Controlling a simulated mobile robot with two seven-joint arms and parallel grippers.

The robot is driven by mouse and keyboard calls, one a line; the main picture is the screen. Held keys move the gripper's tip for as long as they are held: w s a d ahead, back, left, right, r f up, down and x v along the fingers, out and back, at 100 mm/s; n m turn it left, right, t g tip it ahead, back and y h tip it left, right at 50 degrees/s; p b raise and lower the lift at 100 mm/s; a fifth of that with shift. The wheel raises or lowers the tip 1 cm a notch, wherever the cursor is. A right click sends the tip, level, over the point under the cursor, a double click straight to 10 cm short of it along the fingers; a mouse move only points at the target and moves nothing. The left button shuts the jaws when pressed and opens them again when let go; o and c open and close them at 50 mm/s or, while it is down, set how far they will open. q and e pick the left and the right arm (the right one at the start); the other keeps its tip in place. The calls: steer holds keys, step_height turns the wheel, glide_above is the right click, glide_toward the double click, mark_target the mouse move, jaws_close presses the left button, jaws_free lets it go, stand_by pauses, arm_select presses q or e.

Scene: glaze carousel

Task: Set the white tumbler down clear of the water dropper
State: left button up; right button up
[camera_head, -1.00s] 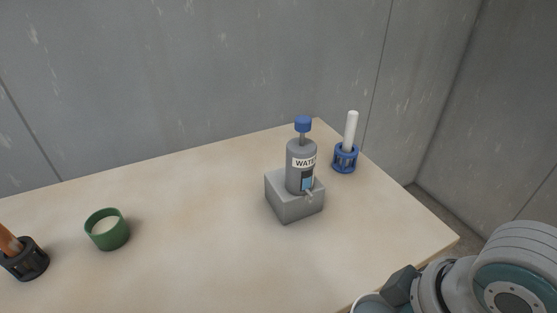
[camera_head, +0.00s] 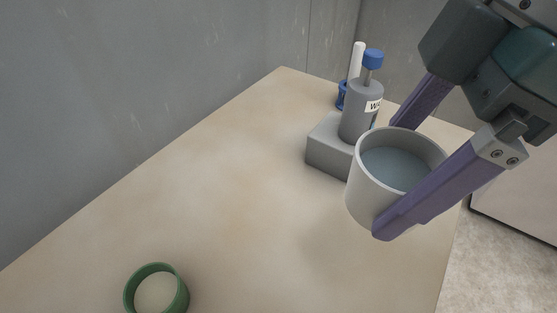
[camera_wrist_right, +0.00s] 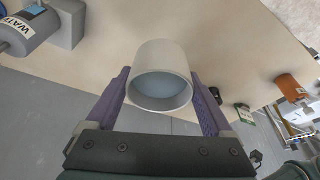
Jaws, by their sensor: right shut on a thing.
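The white tumbler (camera_head: 368,203) holds bluish-grey liquid and is nearly upright in the head view. My right gripper (camera_head: 392,185) is shut on it, one purple finger on each side. It also shows between the fingers in the right wrist view (camera_wrist_right: 160,62). The tumbler appears held above the table, in front of the water dropper. The water dropper (camera_head: 360,108) is a grey bottle with a blue knob on a grey block (camera_head: 328,150). The tumbler overlaps part of the block in the head view; any gap is hard to judge. My left gripper is not in view.
A blue holder (camera_head: 341,97) with a white rod stands behind the dropper. A green cup (camera_head: 156,290) with pale contents stands at the front left. The middle and left of the table (camera_head: 230,190) are clear. The table's right edge lies just beyond the tumbler.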

step_height(320, 180, down, 15)
steer(key=b, duration=0.3)
steer(key=shift+d, duration=0.15)
steer(key=shift+f+b, duration=0.85)
steer(key=shift+f, duration=1.6)
steer(key=shift+f, duration=0.2)
steer(key=o, duration=1.3)
steer(key=shift+o, duration=0.2)
steer(key=w+p+v, duration=0.1)
steer(key=p+v, duration=0.2)
steer(key=v, duration=0.9)
steer(key=s+a+m+t, duration=0.2)
steer(key=s+a+m, duration=0.1)
steer(key=s+m, duration=0.15)
steer(key=s+d+f+m+h, duration=0.1)
steer(key=s+d+m+h, duration=0.2)
steer(key=s+d+m, duration=0.5)
steer(key=shift+d+m+t, duration=0.4)
steer(key=shift+d+m, duration=0.05)
steer(key=shift+m, duration=0.1)
steer(key=shift+f, duration=0.1)
